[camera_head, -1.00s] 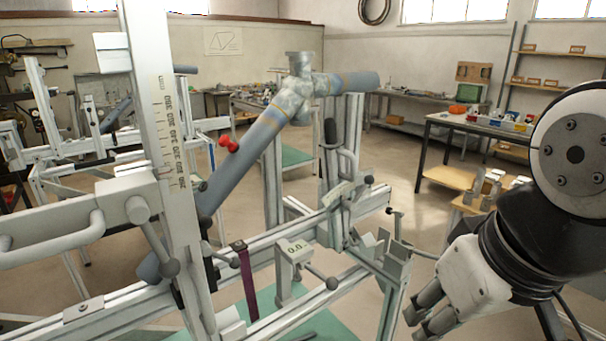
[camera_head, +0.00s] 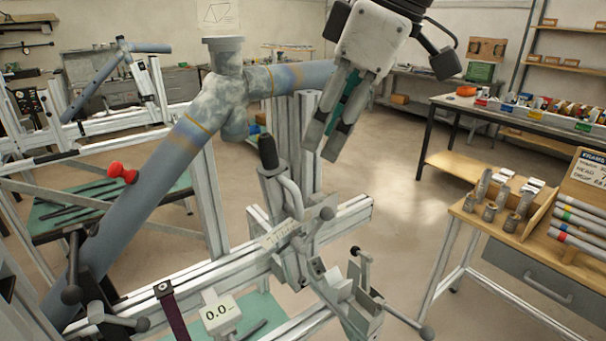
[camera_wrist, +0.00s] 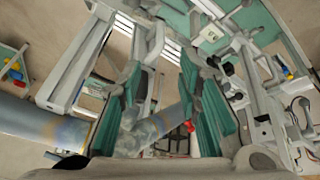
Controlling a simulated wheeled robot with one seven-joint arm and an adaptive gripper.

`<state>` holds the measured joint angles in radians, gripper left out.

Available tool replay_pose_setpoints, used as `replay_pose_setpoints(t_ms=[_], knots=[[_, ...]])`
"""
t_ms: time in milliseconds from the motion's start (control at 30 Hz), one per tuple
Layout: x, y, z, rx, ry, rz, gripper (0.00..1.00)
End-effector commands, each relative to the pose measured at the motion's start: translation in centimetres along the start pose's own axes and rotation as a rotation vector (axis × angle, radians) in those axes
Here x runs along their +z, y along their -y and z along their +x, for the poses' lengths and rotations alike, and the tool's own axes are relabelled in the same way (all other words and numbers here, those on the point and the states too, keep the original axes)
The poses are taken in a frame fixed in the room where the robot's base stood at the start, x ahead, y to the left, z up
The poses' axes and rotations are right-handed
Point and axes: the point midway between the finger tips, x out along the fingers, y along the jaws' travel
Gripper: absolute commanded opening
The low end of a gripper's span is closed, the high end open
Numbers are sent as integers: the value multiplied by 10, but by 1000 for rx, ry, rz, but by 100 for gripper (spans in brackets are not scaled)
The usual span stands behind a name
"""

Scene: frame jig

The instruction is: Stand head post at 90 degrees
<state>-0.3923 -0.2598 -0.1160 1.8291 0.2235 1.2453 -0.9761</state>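The jig's right-end fixture carries an upright lever with a black grip (camera_head: 268,152), a graduated scale plate (camera_head: 280,235) and a ball-ended lever. I cannot tell for certain which part is the head post. A digital readout (camera_head: 218,312) on the beam shows 0.0. The grey-blue frame tube (camera_head: 140,195) slopes up to a mottled metal joint (camera_head: 222,95). My gripper (camera_head: 325,145) hangs above and right of the black grip, apart from it. In the wrist view its green-padded fingers (camera_wrist: 160,110) are spread, with the tubing beyond them and nothing visibly held.
A clamp with small levers (camera_head: 350,295) projects at the beam's right end. A wooden bench (camera_head: 480,228) with metal fittings and coloured tubes stands at right. Open floor lies between jig and bench.

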Motion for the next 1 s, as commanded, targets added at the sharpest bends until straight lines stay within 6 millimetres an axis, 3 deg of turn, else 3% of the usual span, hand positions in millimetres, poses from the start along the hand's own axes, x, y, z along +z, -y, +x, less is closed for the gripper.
replay_pose_setpoints(t_ms=[600, 800, 1000], knots=[[2, 1, 109, -3, 4, 3, 31], [2, 1, 128, -2, 2, 4, 31], [1, 1, 134, 0, 1, 4, 31]])
